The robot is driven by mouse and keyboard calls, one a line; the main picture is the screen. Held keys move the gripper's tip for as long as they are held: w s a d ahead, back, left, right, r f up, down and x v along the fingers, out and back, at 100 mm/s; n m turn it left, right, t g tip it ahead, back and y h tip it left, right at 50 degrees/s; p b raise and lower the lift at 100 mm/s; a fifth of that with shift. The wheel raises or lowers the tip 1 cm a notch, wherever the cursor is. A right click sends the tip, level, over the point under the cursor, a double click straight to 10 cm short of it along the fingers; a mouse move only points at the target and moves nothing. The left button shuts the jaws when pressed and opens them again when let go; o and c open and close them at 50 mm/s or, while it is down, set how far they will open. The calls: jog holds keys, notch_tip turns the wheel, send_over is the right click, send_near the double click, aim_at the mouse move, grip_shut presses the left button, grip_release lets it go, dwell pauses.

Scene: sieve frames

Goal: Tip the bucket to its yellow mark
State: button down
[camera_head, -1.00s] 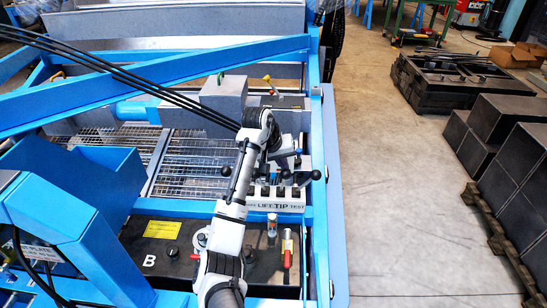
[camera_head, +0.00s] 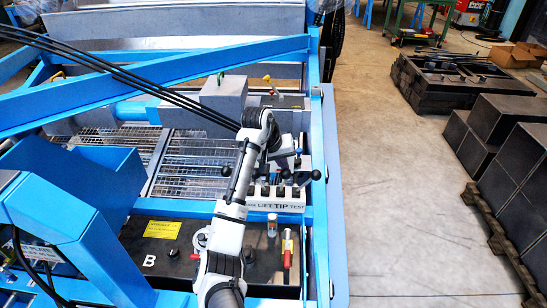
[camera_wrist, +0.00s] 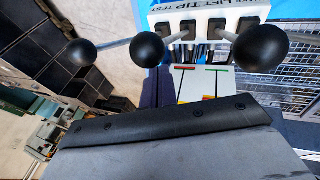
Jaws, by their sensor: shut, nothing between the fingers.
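My gripper (camera_head: 287,170) is over the lever bank, shut and empty; its fingertips are hard to make out. The lever panel (camera_head: 278,207) reads LIFT, TIP and TEST; it also shows at the top of the wrist view (camera_wrist: 207,17). Levers with black ball knobs rise from its slots: one knob (camera_wrist: 148,48) near the middle, one (camera_wrist: 82,53) at left, one (camera_wrist: 260,48) at right. A pale plate (camera_wrist: 201,85) behind them has two slots with a red mark and a green mark.
Blue frame beams (camera_head: 150,85) and mesh decking (camera_head: 187,160) surround the levers.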

aim_at(283, 178)
jog(key=shift+s, duration=0.1)
dwell(0.4)
jog(key=shift+s+f+p, duration=0.2)
jog(key=shift+s+p, duration=0.2)
jog(key=shift+s, duration=0.3)
jog(key=shift+s+f+p, duration=0.2)
jog(key=shift+s+p, duration=0.15)
jog(key=shift+s, duration=0.5)
jog(key=shift+s+f+p, duration=0.25)
jog(key=shift+s+p, duration=0.2)
jog(key=shift+s, duration=0.4)
dwell(1.6)
dwell(2.4)
jog(key=w, duration=0.7)
jog(key=shift+w+p, duration=0.3)
jog(key=shift+p, duration=0.15)
jog(key=shift+r, duration=0.1)
